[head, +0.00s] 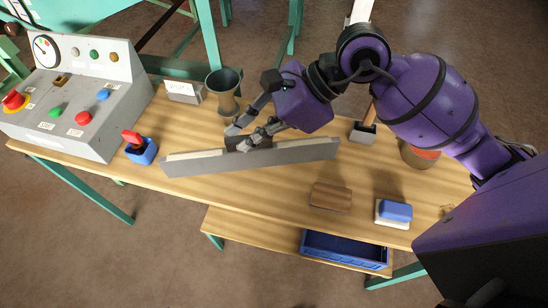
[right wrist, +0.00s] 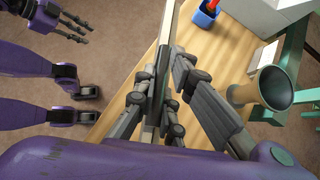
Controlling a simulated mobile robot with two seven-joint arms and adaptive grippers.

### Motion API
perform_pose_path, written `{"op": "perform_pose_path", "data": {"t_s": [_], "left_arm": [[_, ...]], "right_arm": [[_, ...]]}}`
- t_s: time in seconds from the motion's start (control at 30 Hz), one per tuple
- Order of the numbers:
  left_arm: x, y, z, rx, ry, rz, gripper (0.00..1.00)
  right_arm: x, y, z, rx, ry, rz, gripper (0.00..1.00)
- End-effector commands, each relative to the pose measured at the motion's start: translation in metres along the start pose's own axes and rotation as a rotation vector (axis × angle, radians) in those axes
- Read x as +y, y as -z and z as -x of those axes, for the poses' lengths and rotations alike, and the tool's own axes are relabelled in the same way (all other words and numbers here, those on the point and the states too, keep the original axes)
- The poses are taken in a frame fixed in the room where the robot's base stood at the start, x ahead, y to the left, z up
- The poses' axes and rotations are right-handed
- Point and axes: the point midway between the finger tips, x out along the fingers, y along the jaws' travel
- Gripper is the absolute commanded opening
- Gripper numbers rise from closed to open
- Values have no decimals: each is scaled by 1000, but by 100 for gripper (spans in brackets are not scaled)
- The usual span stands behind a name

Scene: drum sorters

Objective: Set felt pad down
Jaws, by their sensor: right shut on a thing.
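My right gripper (head: 250,138) reaches down over the middle of the bench, next to a long grey bar with a cream strip (head: 290,155). It is shut on a small dark flat piece, which I take as the felt pad (head: 234,143); the fingers partly hide it. In the right wrist view the dark piece (right wrist: 148,90) sits between the fingers, alongside the long bar (right wrist: 167,45). I cannot tell whether the piece touches the bar. My left gripper (right wrist: 78,27) shows only in the right wrist view, off the bench, its fingers apart and empty.
A grey control box (head: 75,95) and a blue holder with a red top (head: 141,152) stand at left. A tan cup (head: 224,92) stands behind the gripper. A brown block (head: 331,197) and a blue-and-white block (head: 395,212) lie at front right. A blue tray (head: 345,249) sits below.

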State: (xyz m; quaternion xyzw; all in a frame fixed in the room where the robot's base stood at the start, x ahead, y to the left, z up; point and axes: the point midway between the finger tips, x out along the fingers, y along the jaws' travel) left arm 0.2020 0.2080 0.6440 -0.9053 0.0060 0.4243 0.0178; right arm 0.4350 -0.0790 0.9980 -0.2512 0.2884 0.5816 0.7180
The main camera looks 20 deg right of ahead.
Motion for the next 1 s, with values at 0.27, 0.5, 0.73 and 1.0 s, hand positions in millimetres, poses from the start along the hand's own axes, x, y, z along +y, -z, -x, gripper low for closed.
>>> {"op": "perform_pose_path", "data": {"t_s": [0.27, 0.5, 0.73, 1.0], "left_arm": [[-1, -2, 4, -6, 2, 2, 28], [-1, 2, 5, -2, 2, 3, 28], [-1, 7, 6, 7, 1, 4, 28], [0, 5, 3, 5, -1, 2, 28]], "right_arm": [[9, 52, -7, -2, -3, -5, 0], [12, 72, -14, -4, -3, -7, 0], [12, 87, -30, -2, -1, -3, 0], [12, 89, -31, -1, -2, -3, 0]]}}
